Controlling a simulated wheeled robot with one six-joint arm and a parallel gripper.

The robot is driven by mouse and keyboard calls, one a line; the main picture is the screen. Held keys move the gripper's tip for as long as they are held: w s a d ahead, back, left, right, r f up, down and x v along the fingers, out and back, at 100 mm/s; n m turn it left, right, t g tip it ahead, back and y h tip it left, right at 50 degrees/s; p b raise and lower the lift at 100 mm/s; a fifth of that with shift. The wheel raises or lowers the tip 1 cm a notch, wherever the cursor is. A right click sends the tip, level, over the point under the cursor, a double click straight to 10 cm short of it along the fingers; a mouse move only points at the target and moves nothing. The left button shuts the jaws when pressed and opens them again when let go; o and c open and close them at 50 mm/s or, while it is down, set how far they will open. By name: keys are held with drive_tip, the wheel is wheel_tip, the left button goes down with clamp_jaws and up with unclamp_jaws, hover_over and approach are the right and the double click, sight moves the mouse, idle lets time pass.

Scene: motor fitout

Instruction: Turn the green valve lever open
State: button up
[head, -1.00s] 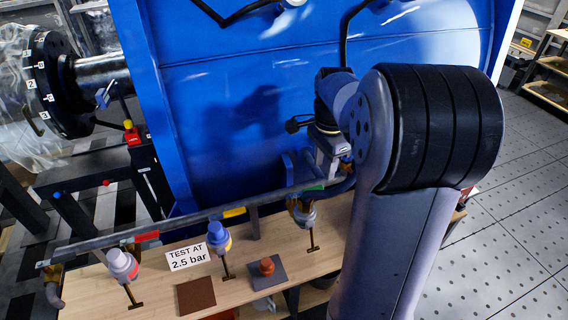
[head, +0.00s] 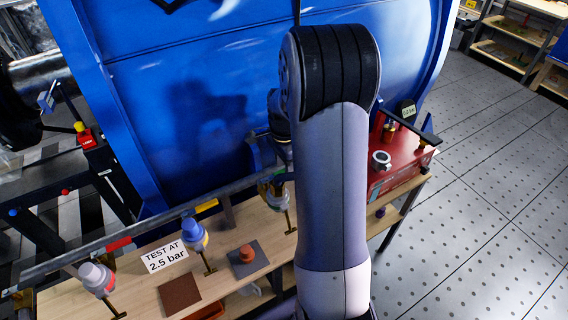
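No green lever shows clearly now; the pipe (head: 150,223) runs behind my arm, which hides its right end. A valve with a pale body (head: 272,190) hangs at the pipe just left of my arm, with a thin T-shaped stem below it. Two more valves hang further left, one with a blue cap (head: 194,233) near a yellow tag (head: 206,206), one with a pale cap (head: 97,278) near a red tag (head: 118,243). My gripper is hidden behind my arm, so its grip and its distance to the valves cannot be told.
A sign reading "TEST AT 2.5 bar" (head: 165,257), a brown square (head: 180,294) and an orange knob on a grey plate (head: 247,253) are on the wooden bench. A red box (head: 402,168) with a gauge stands right of my arm. The large blue tank (head: 180,80) rises behind. Perforated floor at right is free.

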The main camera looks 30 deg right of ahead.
drive_tip(key=shift+f, duration=0.15)
drive_tip(key=shift+c, duration=0.2)
clamp_jaws()
idle(0.4)
